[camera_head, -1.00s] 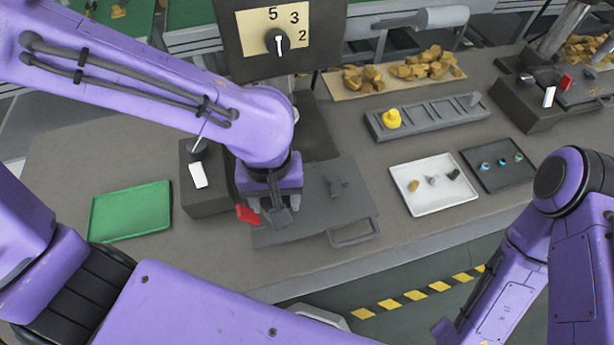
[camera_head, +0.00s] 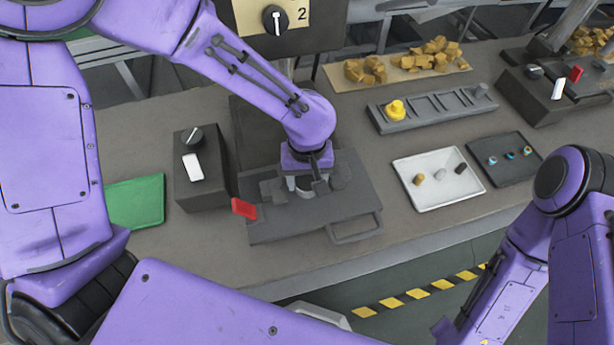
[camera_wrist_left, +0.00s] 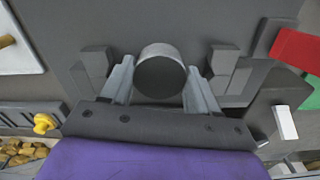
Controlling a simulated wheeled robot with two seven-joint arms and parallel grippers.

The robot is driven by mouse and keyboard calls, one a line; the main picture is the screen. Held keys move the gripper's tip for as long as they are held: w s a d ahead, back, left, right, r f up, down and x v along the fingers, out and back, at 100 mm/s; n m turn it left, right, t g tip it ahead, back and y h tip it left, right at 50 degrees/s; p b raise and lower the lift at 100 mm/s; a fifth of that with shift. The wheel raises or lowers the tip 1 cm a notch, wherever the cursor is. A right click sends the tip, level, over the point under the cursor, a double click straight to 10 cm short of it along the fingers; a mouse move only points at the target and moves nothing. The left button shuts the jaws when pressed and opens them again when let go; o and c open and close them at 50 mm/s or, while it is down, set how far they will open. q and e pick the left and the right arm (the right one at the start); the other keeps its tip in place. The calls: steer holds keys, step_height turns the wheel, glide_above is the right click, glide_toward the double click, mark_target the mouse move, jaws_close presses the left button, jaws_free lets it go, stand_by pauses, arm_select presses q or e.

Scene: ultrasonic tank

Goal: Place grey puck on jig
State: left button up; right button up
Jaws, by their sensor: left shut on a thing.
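My left gripper (camera_head: 304,190) is over the dark grey plate with a front handle (camera_head: 355,207), which looks like the jig. In the left wrist view, the fingers (camera_wrist_left: 160,88) are shut on the round grey puck (camera_wrist_left: 160,72), one on each side of it. Stepped dark grey blocks stand on the plate at both sides of the gripper; one shows left of it in the head view (camera_head: 271,190). The gripper hides most of the puck in the head view, and contact between puck and plate cannot be told. My right gripper is out of view.
A control box (camera_head: 203,170) and red lever (camera_head: 244,208) stand left of the plate. A green tray (camera_head: 136,200) lies farther left. A white tray (camera_head: 440,200), dark tray (camera_head: 512,178) and grey rack (camera_head: 425,124) with a yellow piece (camera_head: 396,109) are to the right.

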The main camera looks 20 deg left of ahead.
mark_target(307, 181)
arm_select(q)
steer(key=o, duration=1.2)
steer(key=shift+f, duration=0.15)
step_height(307, 181, up, 12)
steer(key=shift+r, duration=0.2)
